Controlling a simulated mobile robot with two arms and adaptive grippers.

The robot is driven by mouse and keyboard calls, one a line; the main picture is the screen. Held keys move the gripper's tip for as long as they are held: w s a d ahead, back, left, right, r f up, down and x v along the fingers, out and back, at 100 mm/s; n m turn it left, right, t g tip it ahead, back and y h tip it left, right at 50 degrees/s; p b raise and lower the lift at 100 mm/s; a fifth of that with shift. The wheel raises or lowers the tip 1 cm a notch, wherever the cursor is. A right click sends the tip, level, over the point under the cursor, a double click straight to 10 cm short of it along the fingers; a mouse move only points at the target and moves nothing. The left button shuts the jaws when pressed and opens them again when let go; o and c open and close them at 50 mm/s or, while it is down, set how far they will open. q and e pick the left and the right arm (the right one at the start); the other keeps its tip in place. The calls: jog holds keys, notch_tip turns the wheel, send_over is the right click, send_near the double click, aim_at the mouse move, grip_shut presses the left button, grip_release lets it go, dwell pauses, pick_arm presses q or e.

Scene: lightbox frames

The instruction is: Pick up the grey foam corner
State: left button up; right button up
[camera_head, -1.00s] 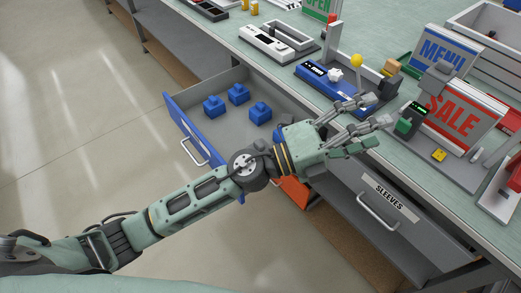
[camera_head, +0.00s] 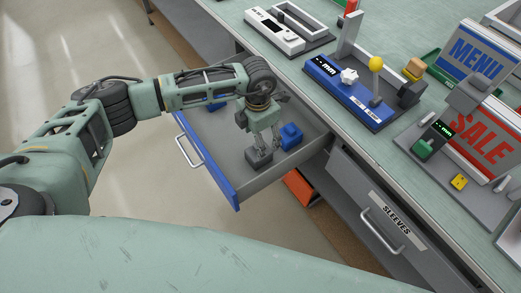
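A grey foam corner (camera_head: 258,160), a dark grey block, sits in the open drawer near its front right corner. My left gripper (camera_head: 262,146) points down into the drawer right over the grey block. Its fingers come down to the block's top, and I cannot tell whether they have closed on it. The block appears low, at or near the drawer floor. My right gripper is not in view.
A blue block (camera_head: 290,137) sits close to the right of the gripper. Another blue block (camera_head: 215,106) is partly hidden behind my arm. The blue-fronted drawer (camera_head: 205,172) has raised walls. The counter (camera_head: 340,122) edge lies to the right, carrying fixtures and signs.

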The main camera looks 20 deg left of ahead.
pick_arm(q)
notch_tip(320, 180, down, 4)
jog(key=shift+s+d+r+p, duration=0.1)
jog(key=shift+p, duration=0.5)
jog(key=shift+f, duration=0.9)
jog(key=c, duration=1)
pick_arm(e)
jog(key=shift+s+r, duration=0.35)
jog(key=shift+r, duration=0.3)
